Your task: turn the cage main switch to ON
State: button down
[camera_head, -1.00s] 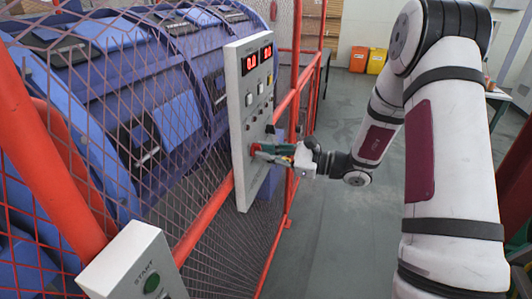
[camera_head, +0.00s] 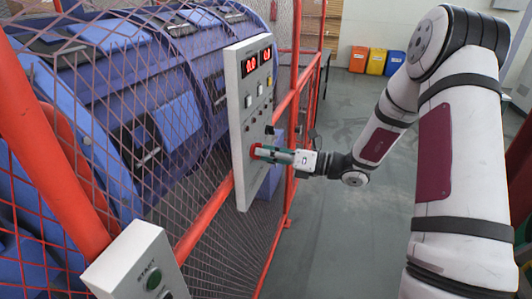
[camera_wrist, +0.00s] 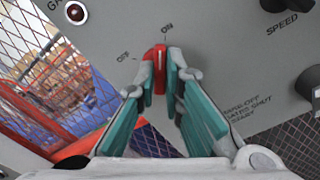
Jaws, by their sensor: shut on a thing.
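The cage main switch is a red knob (camera_wrist: 158,62) on a grey-white control panel (camera_head: 240,150). In the wrist view, OFF is printed to its upper left and ON just above it. The knob's upper end points up, close to the ON mark and away from OFF. My gripper (camera_wrist: 160,75) has its green-sided fingers on both sides of the knob and is shut on it. In the head view, my gripper (camera_head: 268,153) reaches the panel from the right; its fingers hide most of the knob there.
A SPEED knob (camera_wrist: 277,5) and another black knob (camera_wrist: 308,82) sit to the right on the panel. Red mesh fencing (camera_head: 205,215) guards the blue machine (camera_head: 165,110). A START box (camera_head: 140,265) stands in front. The floor right of the fence (camera_head: 335,220) is clear.

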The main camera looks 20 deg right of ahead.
jog(key=shift+m, duration=1.1)
jog(key=shift+f, duration=0.1)
jog(key=c, duration=1.7)
grip_release()
jog(key=v, duration=1.2)
